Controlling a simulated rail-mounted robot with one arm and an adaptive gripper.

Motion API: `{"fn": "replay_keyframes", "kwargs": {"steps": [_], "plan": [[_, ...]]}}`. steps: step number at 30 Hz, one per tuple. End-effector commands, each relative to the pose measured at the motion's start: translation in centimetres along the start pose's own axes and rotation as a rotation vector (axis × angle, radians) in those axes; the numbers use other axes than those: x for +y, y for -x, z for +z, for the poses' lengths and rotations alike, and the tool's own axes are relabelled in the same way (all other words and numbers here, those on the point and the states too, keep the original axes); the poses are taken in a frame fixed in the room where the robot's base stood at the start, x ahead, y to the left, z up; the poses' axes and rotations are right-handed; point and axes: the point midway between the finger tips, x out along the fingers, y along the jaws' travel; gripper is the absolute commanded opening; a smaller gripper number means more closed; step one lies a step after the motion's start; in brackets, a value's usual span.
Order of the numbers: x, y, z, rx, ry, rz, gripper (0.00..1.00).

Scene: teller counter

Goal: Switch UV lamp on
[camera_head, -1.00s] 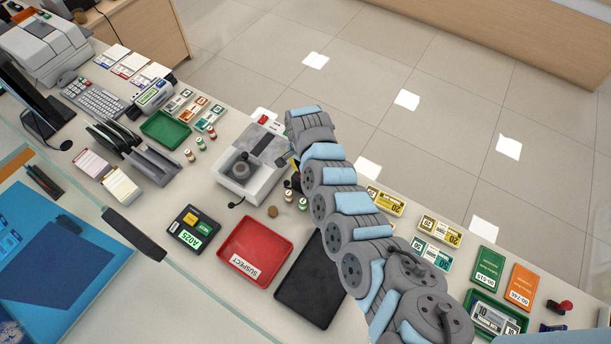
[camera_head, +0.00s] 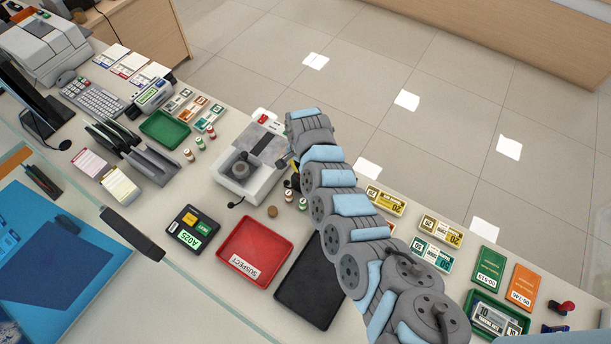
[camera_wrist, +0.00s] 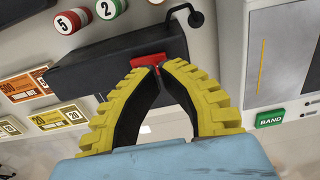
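In the wrist view a dark grey box-shaped unit (camera_wrist: 100,65), which looks like the UV lamp, lies across the upper middle. A small red switch (camera_wrist: 140,75) sits on its lower edge. My gripper (camera_wrist: 158,69) has its yellow-backed fingers converging, with the tips together at the red switch and partly covering it. I cannot tell whether they press it. No glow shows.
A white machine (camera_head: 269,182) stands left of my wrist; a green BAND label (camera_wrist: 270,118) shows in the wrist view. Small capped cylinders (camera_wrist: 67,20) and note bundles (camera_wrist: 60,117) lie close by. A red tray (camera_head: 256,225) and a black tray (camera_head: 312,285) are in front.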

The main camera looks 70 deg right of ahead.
Motion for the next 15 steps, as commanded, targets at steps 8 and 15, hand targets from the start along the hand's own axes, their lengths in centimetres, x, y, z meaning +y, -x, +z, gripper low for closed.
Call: {"fn": "replay_keyframes", "kwargs": {"steps": [8,15], "plan": [[0.00,-0.38,0.01,0.000,0.000,0.000,0.00],[-0.02,-0.66,0.02,0.000,0.000,0.000,0.00]]}}
